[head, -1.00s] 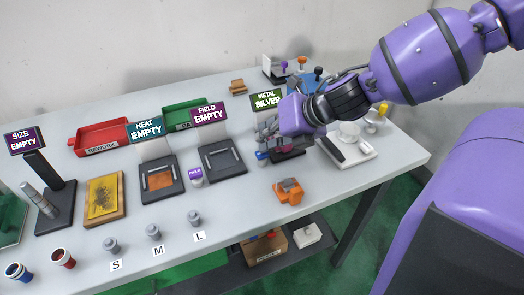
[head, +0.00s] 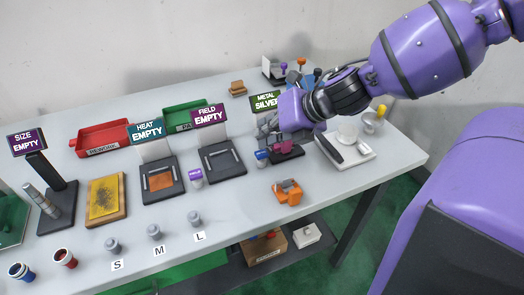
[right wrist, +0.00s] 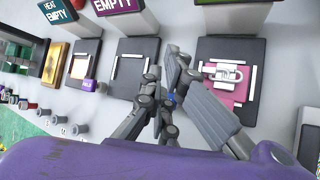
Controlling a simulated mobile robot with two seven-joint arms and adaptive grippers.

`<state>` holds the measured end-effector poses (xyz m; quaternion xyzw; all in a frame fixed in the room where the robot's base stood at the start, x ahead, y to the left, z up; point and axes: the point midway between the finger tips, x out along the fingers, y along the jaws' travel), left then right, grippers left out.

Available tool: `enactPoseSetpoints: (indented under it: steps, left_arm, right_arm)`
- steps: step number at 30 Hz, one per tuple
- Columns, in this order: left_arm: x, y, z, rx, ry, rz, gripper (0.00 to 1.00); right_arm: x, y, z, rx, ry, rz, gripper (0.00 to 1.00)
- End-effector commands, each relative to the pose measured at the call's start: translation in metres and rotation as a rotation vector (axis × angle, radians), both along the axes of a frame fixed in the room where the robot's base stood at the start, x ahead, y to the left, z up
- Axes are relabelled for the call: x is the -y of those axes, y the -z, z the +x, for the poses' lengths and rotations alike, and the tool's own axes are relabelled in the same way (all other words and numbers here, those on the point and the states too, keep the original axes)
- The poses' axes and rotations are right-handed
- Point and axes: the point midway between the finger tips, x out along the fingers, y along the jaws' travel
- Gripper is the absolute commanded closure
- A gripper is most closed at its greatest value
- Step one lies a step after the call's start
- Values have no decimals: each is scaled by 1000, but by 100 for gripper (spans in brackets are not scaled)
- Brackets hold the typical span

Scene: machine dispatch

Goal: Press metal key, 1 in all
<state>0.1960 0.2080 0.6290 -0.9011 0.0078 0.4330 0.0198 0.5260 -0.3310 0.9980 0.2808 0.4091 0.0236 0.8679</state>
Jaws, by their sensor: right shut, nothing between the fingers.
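The metal key (head: 262,155) is a small blue-topped button on the table, at the left front of the metal station (head: 287,152). The station's green sign (head: 266,101) reads METAL SILVER. My right gripper (head: 266,132) is shut and empty, just above and behind the key in the head view, apart from it as far as I can tell. In the right wrist view the fingers (right wrist: 168,76) are together, and a bit of the blue key (right wrist: 170,98) shows between them. A pink piece with a silver part (right wrist: 224,82) lies on the station's pad. My left gripper is out of view.
The purple field key (head: 196,177) stands left of the metal key, by the empty field station (head: 222,161). An orange object (head: 288,191) lies in front. A white tray (head: 345,150) with a cup is to the right. Several grey pegs stand at the front.

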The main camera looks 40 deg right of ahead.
Motion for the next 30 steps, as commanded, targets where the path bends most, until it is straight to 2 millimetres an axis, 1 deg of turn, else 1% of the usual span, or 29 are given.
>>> enactPoseSetpoints:
  steps: [7, 10, 14, 24, 27, 30]
  left_arm:
    - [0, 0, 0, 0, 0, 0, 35]
    - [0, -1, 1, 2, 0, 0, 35]
    - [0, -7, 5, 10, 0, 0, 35]
    - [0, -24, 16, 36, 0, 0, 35]
    - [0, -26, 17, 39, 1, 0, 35]
    - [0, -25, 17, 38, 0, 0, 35]
  right_arm:
    - [0, 0, 0, 0, 1, 1, 100]
    - [0, -3, 0, 1, 1, 0, 100]
    - [0, -14, 0, 1, 1, -2, 100]
    - [0, -48, 0, 3, 0, -2, 100]
    - [0, -51, 0, 1, 1, 0, 100]
    - [0, -50, 0, 0, 1, 1, 100]
